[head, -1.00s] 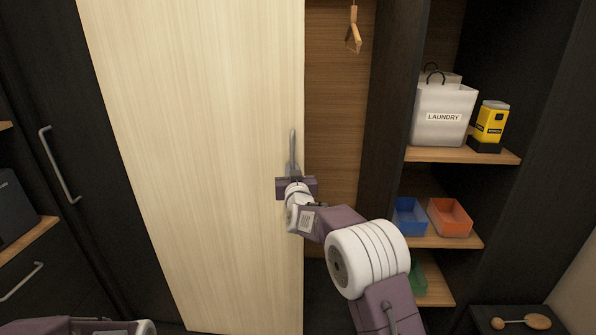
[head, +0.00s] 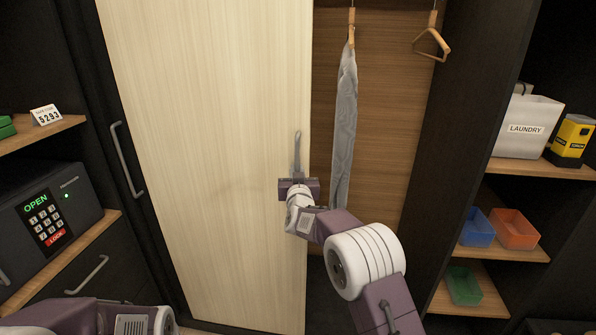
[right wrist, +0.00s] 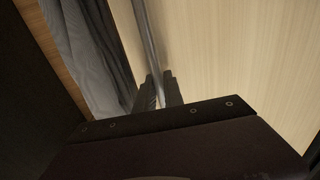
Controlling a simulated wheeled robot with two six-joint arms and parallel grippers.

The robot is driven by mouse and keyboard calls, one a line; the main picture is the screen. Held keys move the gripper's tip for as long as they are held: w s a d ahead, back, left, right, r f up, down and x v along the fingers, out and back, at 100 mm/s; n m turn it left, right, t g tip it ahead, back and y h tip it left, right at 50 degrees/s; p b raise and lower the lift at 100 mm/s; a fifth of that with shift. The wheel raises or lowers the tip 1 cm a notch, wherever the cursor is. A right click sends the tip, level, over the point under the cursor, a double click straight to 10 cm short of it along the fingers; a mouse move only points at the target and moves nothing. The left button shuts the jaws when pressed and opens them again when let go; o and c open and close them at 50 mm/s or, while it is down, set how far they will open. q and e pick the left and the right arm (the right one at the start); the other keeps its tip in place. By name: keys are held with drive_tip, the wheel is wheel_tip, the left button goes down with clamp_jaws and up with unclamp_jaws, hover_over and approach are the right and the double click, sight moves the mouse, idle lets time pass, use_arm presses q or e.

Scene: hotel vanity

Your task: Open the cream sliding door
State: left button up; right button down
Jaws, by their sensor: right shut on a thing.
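The cream sliding door (head: 215,130) stands upright left of centre in the head view, with an open closet gap at its right. Its vertical metal handle (head: 297,150) is near the door's right edge. My right gripper (head: 298,183) is shut on the lower part of this handle. In the right wrist view the handle (right wrist: 150,40) runs down between the two fingers (right wrist: 158,92). My left arm shows at the bottom left of the head view, but its fingers are out of sight.
Inside the gap hang a grey garment (head: 344,125) and a wooden hanger (head: 432,42). At right are shelves with a laundry bag (head: 527,128), a yellow box (head: 571,138) and bins. At left are a safe (head: 52,215) and a dark door's handle (head: 127,160).

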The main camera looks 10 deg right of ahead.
idle(0.3)
drive_tip(key=c, duration=1.5)
unclamp_jaws()
drive_tip(key=shift+s+d+r, duration=0.1)
drive_tip(key=shift+o, duration=0.2)
drive_tip(key=s+b, duration=0.2)
drive_tip(key=s, duration=0.7)
drive_tip(key=shift+a, duration=0.4)
